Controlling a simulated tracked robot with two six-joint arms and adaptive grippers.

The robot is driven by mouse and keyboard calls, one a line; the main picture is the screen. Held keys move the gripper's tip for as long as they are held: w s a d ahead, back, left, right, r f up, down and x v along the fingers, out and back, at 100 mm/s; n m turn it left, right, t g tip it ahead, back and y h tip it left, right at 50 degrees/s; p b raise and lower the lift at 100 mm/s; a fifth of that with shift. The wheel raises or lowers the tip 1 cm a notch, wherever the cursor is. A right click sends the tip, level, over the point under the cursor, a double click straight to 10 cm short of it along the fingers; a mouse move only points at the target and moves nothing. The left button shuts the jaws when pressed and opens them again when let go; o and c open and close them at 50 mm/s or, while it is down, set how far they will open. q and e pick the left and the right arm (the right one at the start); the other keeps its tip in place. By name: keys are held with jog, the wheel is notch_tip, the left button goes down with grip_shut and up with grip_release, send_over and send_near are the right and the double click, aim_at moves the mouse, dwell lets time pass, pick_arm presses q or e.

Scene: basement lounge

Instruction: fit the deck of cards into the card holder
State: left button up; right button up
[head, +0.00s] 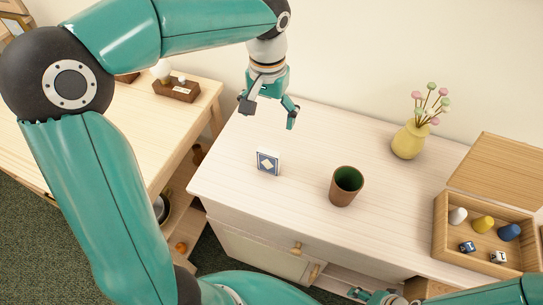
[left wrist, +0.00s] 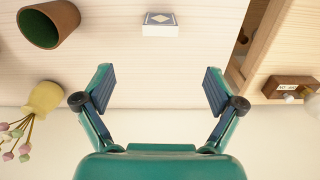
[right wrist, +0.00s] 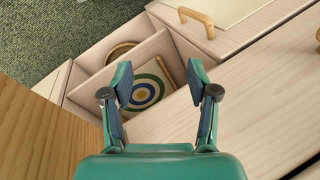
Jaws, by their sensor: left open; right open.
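The deck of cards (head: 268,162), a small box with a blue and white diamond face and white edges, is on the pale cabinet top. It also shows in the left wrist view (left wrist: 160,27), ahead of the fingers. I cannot tell whether it stands or lies flat. My left gripper (head: 268,113) is open and empty, above the cabinet's back-left part, behind the deck and apart from it. My right gripper (right wrist: 155,88) is open and empty, low by the cabinet front, over an open compartment. I cannot tell for certain which thing is the card holder.
A brown cup (head: 346,187), green inside, stands right of the deck. A yellow vase (head: 409,140) is behind it. An open wooden box (head: 446,240) holds pegs and dice at right. A brown block (head: 176,91) is on the left table. A ringed board (right wrist: 148,88) lies in the compartment.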

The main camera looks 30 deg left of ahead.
pick_arm(q)
send_near(269, 152)
jog(key=f, duration=0.5)
jog(key=shift+s+a+f, duration=0.15)
jog(key=shift+s+a, duration=0.1)
jog(key=shift+w+d+f+p, duration=0.1)
jog(key=shift+f+p, duration=0.2)
jog(key=shift+f, duration=1)
jog(key=shift+w+d+f+p, duration=0.1)
jog(key=shift+f+p, duration=0.15)
jog(key=shift+f, duration=1)
jog(key=c, duration=1.3)
